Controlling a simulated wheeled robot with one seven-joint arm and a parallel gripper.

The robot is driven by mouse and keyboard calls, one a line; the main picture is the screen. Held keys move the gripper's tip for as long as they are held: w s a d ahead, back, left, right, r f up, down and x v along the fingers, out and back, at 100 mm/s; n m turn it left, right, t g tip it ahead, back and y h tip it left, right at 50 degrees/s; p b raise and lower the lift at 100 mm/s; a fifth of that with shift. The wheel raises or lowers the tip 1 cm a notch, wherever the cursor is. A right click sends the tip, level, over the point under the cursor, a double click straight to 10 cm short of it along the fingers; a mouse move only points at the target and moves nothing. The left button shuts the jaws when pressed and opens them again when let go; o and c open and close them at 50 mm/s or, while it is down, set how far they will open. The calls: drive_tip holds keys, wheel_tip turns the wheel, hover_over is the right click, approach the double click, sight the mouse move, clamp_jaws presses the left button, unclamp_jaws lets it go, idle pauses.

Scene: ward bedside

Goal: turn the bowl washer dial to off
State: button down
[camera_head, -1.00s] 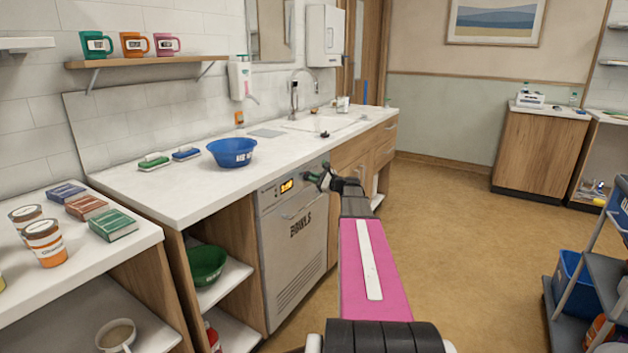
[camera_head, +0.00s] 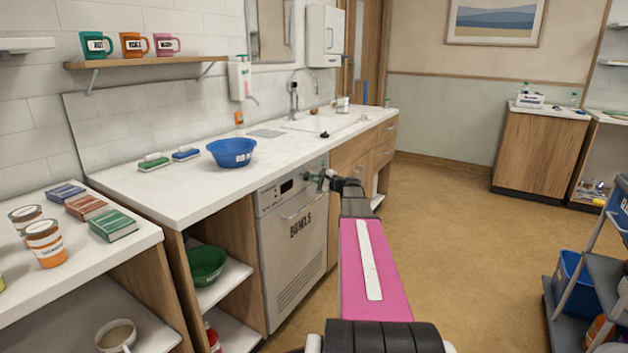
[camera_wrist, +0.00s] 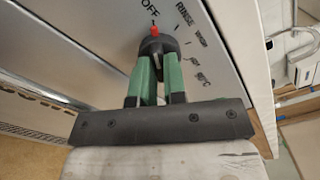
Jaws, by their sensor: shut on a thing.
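The bowl washer (camera_head: 292,240), a grey front marked BOWLS, sits under the white counter. Its small display (camera_head: 287,186) is dark. In the wrist view the black dial (camera_wrist: 160,44) on the panel has a red pointer mark, which lines up with the tick by the OFF label; RINSE and other marks lie to the right. My gripper (camera_wrist: 157,62), with green fingers, is shut on the dial. In the head view my gripper (camera_head: 322,181) is at the upper right of the washer front, and the dial is mostly hidden there.
A blue bowl (camera_head: 231,152) stands on the counter (camera_head: 185,190) above the washer. A green bowl (camera_head: 207,264) is on the shelf to the left. A trolley with a blue bin (camera_head: 568,280) stands at the right. The floor between is clear.

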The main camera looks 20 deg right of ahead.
drive_tip(key=c, duration=1.2)
unclamp_jaws()
drive_tip(key=v, duration=1.1)
